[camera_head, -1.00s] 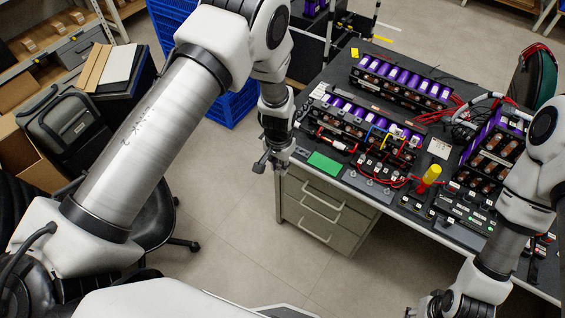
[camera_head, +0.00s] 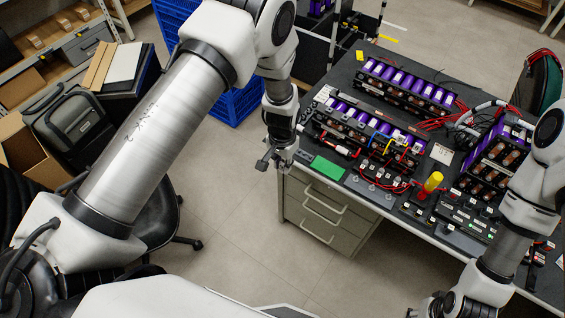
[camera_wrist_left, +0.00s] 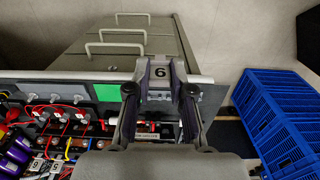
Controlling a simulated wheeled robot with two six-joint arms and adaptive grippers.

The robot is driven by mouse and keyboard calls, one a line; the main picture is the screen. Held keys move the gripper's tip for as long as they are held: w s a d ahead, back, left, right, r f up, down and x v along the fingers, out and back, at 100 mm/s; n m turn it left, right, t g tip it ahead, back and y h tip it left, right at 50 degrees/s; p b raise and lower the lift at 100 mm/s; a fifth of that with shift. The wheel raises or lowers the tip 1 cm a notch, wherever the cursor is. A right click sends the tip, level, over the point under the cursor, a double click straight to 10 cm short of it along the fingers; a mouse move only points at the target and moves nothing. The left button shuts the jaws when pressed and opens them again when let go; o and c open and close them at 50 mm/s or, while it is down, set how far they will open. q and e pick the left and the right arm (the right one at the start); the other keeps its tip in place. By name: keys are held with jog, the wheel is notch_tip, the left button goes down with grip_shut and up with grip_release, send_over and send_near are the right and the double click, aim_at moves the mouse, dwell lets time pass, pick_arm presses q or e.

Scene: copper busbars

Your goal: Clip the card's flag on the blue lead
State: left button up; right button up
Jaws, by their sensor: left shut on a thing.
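My left gripper (camera_head: 281,163) hangs beside the near left corner of the bench. The blue lead (camera_head: 374,136) arches over the front battery module, beside yellow and red leads, apart from the gripper. A white printed card (camera_head: 441,153) lies on the bench right of that module; its text is too small to read. My right gripper (camera_head: 437,305) is partly cut off at the bottom edge, and its jaws are unclear.
A green mat (camera_head: 327,167) lies at the bench's near left edge. Several small clips (camera_head: 371,178) stand beside it. A yellow-handled tool (camera_head: 432,183) stands upright to the right. Drawers (camera_head: 318,208) sit below, and a blue crate (camera_head: 235,105) stands behind my left arm.

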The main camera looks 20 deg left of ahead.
aim_at(282, 163)
pick_arm(q)
notch_tip(282, 163, up, 9)
jog(key=p, duration=0.7)
jog(key=shift+f, duration=0.2)
